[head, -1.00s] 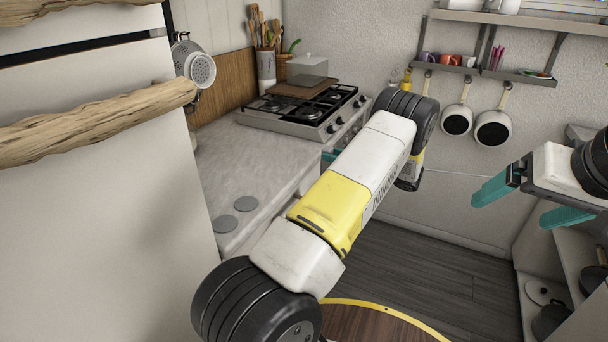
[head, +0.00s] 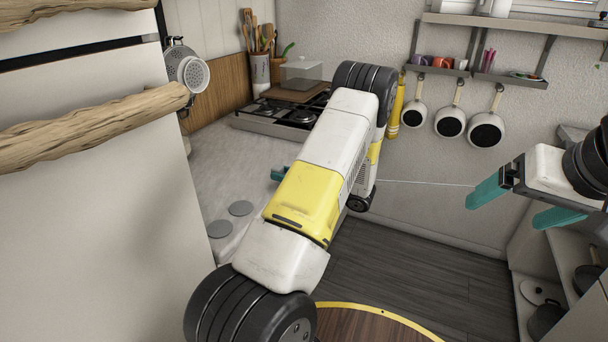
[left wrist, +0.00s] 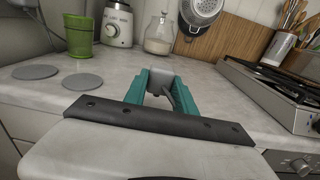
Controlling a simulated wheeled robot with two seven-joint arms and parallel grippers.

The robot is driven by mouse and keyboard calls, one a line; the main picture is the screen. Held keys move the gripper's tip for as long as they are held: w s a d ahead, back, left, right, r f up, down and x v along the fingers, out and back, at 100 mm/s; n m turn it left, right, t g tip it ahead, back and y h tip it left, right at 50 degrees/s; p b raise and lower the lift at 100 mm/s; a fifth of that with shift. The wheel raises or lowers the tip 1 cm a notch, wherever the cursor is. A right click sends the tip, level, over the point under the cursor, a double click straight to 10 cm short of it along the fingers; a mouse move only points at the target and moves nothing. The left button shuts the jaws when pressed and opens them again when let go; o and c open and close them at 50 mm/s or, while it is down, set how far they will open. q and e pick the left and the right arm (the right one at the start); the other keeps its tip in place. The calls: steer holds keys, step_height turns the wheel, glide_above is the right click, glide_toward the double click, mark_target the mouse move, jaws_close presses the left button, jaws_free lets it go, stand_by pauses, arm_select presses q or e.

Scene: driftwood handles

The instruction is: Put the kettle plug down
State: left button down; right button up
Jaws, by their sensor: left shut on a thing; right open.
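The kettle plug (left wrist: 158,82) is a small grey block between my left gripper's teal fingertips in the left wrist view. A dark cord seems to hang beside it. My left gripper (left wrist: 155,88) is shut on the plug, over or near the pale worktop (left wrist: 225,105); I cannot tell whether the plug touches it. In the head view only a bit of teal finger (head: 278,174) shows past my left arm, and the plug is hidden. My right gripper (head: 505,212) is open and empty at the right. I cannot make out a kettle.
Two grey discs (left wrist: 82,81) lie on the worktop, with a green cup (left wrist: 79,36), a white appliance (left wrist: 118,22) and a glass jar (left wrist: 159,35) behind. A gas hob (left wrist: 275,90) stands at the right. A fridge with driftwood handles (head: 90,130) fills the head view's left.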

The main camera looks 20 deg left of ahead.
arm_select(q)
steer(key=shift+f, duration=1.7)
steer(key=c, duration=1)
jaws_free()
steer(key=shift+f, duration=0.15)
